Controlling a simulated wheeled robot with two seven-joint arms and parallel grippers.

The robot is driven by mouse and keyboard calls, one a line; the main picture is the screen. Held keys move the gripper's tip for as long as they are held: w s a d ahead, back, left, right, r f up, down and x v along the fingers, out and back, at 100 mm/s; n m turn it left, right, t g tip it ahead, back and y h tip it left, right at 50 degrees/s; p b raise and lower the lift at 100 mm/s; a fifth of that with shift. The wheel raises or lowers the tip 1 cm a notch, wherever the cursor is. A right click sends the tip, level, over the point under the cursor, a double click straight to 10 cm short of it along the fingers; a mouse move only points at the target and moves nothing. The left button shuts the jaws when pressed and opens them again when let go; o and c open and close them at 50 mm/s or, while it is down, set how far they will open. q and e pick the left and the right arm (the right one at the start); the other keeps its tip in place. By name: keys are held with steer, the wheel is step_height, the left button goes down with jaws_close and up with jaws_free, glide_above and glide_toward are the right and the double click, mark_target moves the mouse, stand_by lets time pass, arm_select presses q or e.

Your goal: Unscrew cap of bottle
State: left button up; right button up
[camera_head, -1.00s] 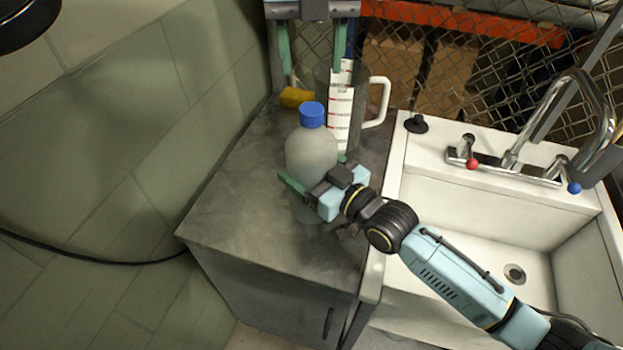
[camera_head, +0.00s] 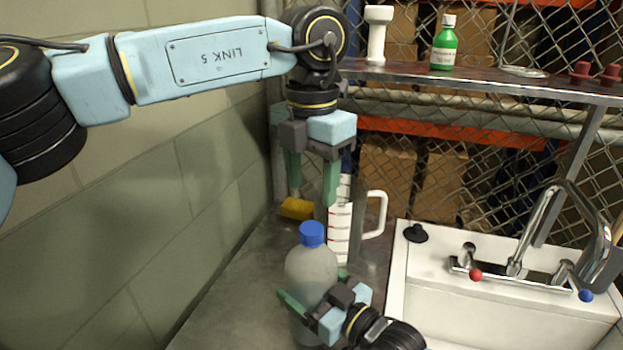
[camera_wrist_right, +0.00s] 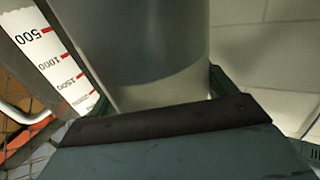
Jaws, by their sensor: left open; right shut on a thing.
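The bottle (camera_head: 311,268) is translucent grey-white and stands upright on the grey counter, with a blue cap (camera_head: 312,234) on its top. My right gripper (camera_head: 312,298) is shut on the bottle's body from the right side. In the right wrist view the bottle (camera_wrist_right: 155,50) fills the space between the fingers. My left gripper (camera_head: 311,190) is open, points down, and hangs above the cap in the picture with nothing between its green fingers. It appears apart from the cap; how far behind or above it is, I cannot tell exactly.
A measuring jug (camera_head: 369,225) with red marks stands right behind the bottle. A yellow object (camera_head: 297,208) lies behind to the left. A sink with a tap (camera_head: 520,255) is to the right. A shelf (camera_head: 470,83) holds a green bottle (camera_head: 443,45). A wall is left.

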mark_target(312, 228)
arm_select(q)
steer(key=m, duration=0.3)
steer(key=shift+m, duration=0.4)
steer(key=m, duration=1)
steer(key=shift+m, duration=0.4)
steer(key=m, duration=0.3)
steer(key=shift+m, duration=0.4)
steer(key=m, duration=1.2)
steer(key=shift+m, duration=0.3)
steer(key=m, duration=0.4)
steer(key=shift+f+m, duration=0.3)
steer(key=shift+f, duration=3.7)
